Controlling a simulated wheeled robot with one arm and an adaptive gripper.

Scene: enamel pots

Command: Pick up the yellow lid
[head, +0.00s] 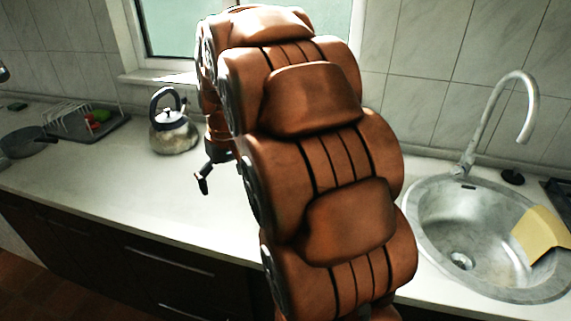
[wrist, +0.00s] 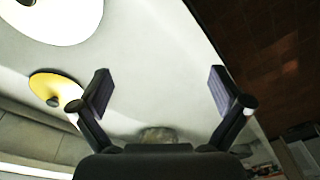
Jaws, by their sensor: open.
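The yellow lid (wrist: 43,88) is a round disc with a dark knob, at the left of the wrist view. It lies on the pale counter, left of and apart from my gripper (wrist: 160,90). In the head view, one dark finger shows above the counter, near the kettle; the rest of the gripper is hidden. My arm blocks the middle of the head view, and I cannot see the lid there.
A pale round lid-like thing (wrist: 55,12) is cut off at the wrist view's upper left. A kettle (head: 174,133) stands by the wall. A dish rack (head: 85,121) and a dark pan (head: 27,141) are at left. A sink (head: 430,225) holds a yellow cloth-like piece (head: 541,233).

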